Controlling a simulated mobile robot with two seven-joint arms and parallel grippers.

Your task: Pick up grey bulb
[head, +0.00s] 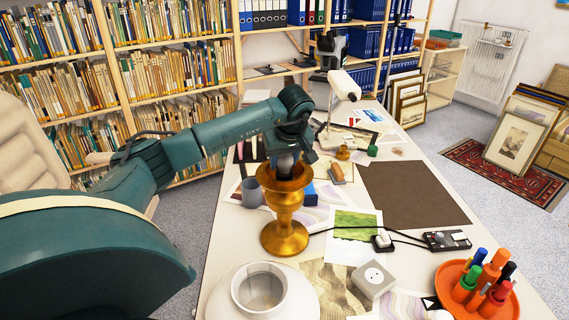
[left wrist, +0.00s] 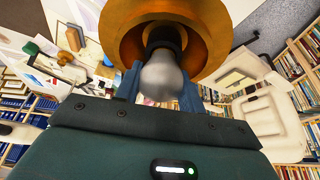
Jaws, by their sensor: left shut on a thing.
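The grey bulb (left wrist: 163,80) is between the two fingers of my left gripper (left wrist: 160,88) in the left wrist view, with its dark collar toward the golden goblet. In the head view my left gripper (head: 284,158) reaches down over the mouth of the golden goblet (head: 285,238), which stands upright on the table. The goblet's wide rim also shows in the left wrist view (left wrist: 124,35). The bulb's far end is in or over the goblet's bowl; I cannot tell if it touches. My left gripper is shut on the bulb. My right gripper is out of view.
A grey mug (head: 251,192) stands left of the goblet. A white bowl (head: 259,286) and an orange tray with pens (head: 447,284) are at the front. A socket box (head: 372,281) and cabled device (head: 447,240) lie to the right. The brown mat (head: 412,193) is clear.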

